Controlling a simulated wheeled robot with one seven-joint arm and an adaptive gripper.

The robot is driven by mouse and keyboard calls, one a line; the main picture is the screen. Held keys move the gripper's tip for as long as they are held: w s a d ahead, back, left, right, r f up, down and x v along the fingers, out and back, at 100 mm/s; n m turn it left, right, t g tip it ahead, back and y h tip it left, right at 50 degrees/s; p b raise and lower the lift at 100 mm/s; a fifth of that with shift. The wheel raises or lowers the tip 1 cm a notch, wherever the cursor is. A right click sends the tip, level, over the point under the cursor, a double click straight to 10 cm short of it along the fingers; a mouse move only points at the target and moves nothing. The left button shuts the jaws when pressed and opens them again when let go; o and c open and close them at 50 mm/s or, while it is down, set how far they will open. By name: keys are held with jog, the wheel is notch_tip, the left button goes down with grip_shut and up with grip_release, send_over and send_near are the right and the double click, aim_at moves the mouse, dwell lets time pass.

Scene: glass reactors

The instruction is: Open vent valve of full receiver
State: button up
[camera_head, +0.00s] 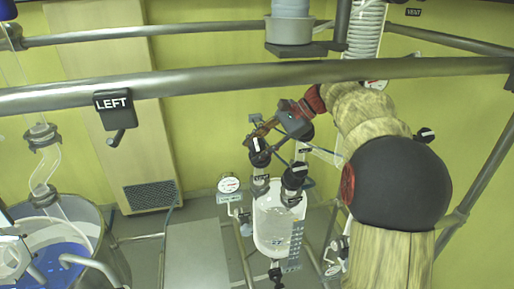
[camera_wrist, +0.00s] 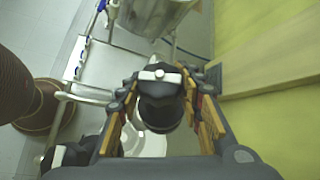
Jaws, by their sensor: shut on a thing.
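The glass receiver (camera_head: 272,228) hangs at the lower middle of the head view, with clear contents and a scale strip beside it. Two black valve knobs with white bars stand above it: a left knob (camera_head: 258,152) and a right knob (camera_head: 294,176). In the wrist view, my gripper (camera_wrist: 160,92) has its fingers on both sides of a black knob (camera_wrist: 158,78), whose white bar lies crosswise. In the head view, my gripper (camera_head: 268,132) reaches the left knob from the upper right. Small labels below the knobs are not clearly readable.
A second dark knob (camera_wrist: 62,156) is close by at the lower left of the wrist view. A pressure gauge (camera_head: 229,184) stands left of the receiver. A metal rail (camera_head: 220,80) crosses the head view, with a LEFT sign (camera_head: 113,101). A vessel with blue contents (camera_head: 60,262) is at left.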

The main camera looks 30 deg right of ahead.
jog(key=o, duration=1.2)
jog(key=shift+f+b, duration=0.15)
jog(key=shift+b, duration=0.55)
